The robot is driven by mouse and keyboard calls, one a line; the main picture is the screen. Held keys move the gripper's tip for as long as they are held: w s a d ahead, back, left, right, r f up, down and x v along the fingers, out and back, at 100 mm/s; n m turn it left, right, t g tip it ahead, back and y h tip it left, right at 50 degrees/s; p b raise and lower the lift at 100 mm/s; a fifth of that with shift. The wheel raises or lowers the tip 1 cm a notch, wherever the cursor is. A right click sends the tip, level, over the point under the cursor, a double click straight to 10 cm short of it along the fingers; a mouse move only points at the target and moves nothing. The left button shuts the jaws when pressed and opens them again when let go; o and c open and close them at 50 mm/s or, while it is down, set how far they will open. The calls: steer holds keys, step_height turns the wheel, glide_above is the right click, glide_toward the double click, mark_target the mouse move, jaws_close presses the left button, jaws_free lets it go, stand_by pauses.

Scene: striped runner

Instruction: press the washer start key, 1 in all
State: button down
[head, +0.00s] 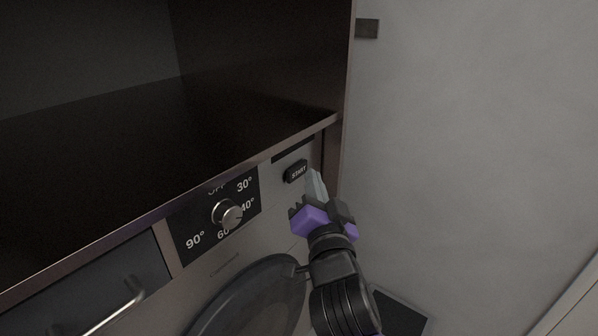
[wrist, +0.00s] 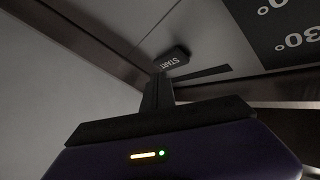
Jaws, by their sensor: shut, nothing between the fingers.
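The washer start key (head: 296,171) is a dark raised button marked START at the upper right of the washer's front panel. It also shows in the wrist view (wrist: 172,58), upside down, just beyond my fingertips. My gripper (head: 314,176) is shut and empty, its fingers pointing up toward the panel just right of the key. In the wrist view the closed fingers (wrist: 158,84) end close to the key. I cannot tell whether they touch it.
A temperature dial (head: 228,214) sits left of the key, and the round washer door (head: 256,300) is below. A dark countertop (head: 150,125) overhangs the panel. A grey wall (head: 470,130) stands to the right, and a detergent drawer with a handle (head: 112,308) is at lower left.

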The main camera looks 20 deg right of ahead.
steer(key=shift+w, duration=0.1)
steer(key=shift+w+a+b, duration=0.25)
steer(key=shift+b, duration=0.2)
steer(key=shift+w+a+b, duration=0.25)
steer(key=shift+w+b, duration=0.1)
stand_by(0.7)
steer(key=shift+s, duration=0.1)
steer(key=shift+s+d, duration=0.5)
steer(key=shift+s, duration=0.1)
steer(key=shift+s+d+p, duration=0.35)
steer(key=shift+s+d, duration=0.4)
steer(key=shift+s, duration=0.3)
steer(key=shift+s+d+p, duration=0.35)
steer(key=shift+s+d, duration=0.35)
steer(key=shift+s, duration=0.3)
